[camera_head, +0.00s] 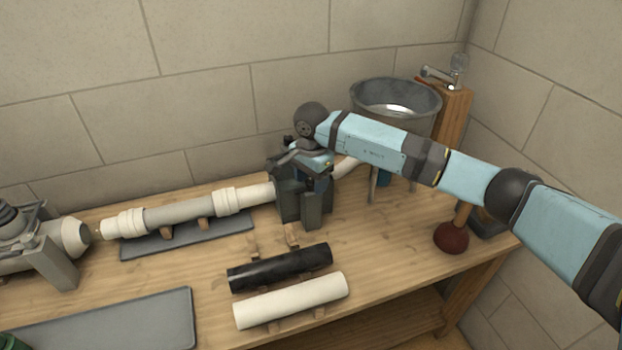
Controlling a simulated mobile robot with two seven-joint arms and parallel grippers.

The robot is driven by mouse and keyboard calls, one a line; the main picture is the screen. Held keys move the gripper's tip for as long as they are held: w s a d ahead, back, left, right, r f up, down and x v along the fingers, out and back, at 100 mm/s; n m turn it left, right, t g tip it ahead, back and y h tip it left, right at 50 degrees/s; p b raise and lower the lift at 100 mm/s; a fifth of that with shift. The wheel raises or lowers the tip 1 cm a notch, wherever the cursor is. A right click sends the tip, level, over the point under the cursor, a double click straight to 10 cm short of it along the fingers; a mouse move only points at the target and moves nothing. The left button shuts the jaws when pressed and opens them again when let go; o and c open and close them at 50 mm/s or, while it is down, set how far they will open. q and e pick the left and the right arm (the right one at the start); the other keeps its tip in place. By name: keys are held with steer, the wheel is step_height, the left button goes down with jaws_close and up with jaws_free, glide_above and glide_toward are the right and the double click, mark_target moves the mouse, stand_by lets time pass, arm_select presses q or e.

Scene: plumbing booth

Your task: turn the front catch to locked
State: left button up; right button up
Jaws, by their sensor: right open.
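My right gripper (302,186) is at the dark upright holder (312,214) near the back middle of the bench, at the right end of the white and grey pipe run (180,214). It points down and is open. My wrist and the dark parts overlap here, so I cannot tell whether its fingers touch anything. I cannot make out the front catch or its position; it may be hidden behind my gripper. My left gripper is not in view.
A black pipe (280,267) and a white pipe (291,300) lie on wooden rests in front. A metal basin (396,97) stands behind, a plunger (451,238) at right. A grey fitting (68,237) is at far left. A grey mat (120,322) lies front left.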

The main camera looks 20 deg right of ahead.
steer(key=c, duration=0.9)
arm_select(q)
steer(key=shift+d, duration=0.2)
